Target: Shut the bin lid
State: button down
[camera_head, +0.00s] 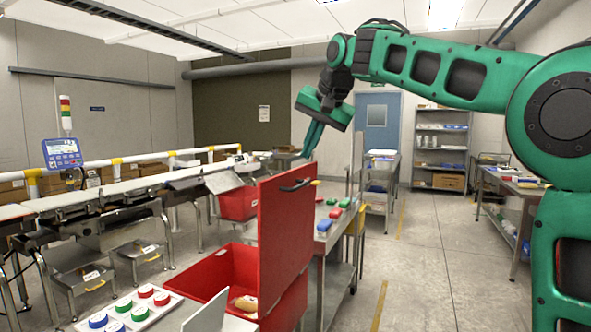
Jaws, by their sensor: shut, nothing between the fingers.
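The red bin (212,274) stands in the lower middle, in front of the belt. Its red lid (285,230) is open and stands upright on the bin's right side, with a dark handle (296,185) near its top edge. A tan item (246,304) lies inside the bin. My gripper (308,155) is shut and empty, pointing down above the lid's top edge. Its fingertips appear just above the handle in the picture; I cannot tell the gap in depth.
A tray of coloured buttons (128,310) is at the lower left. The checkweigher belt (115,188) runs along the left. A steel cart (342,262) with coloured items stands right behind the lid. A second red bin (238,204) sits farther back.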

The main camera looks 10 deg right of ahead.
send_near(280, 185)
notch_tip(280, 185, down, 4)
jog(key=d, duration=0.3)
jog(key=shift+w+a+r, duration=0.15)
jog(key=shift+w+a, duration=0.5)
jog(key=shift+a, duration=0.25)
jog(key=shift+w+a+r, duration=0.2)
jog(key=shift+w+a, duration=0.5)
jog(key=shift+a, duration=0.15)
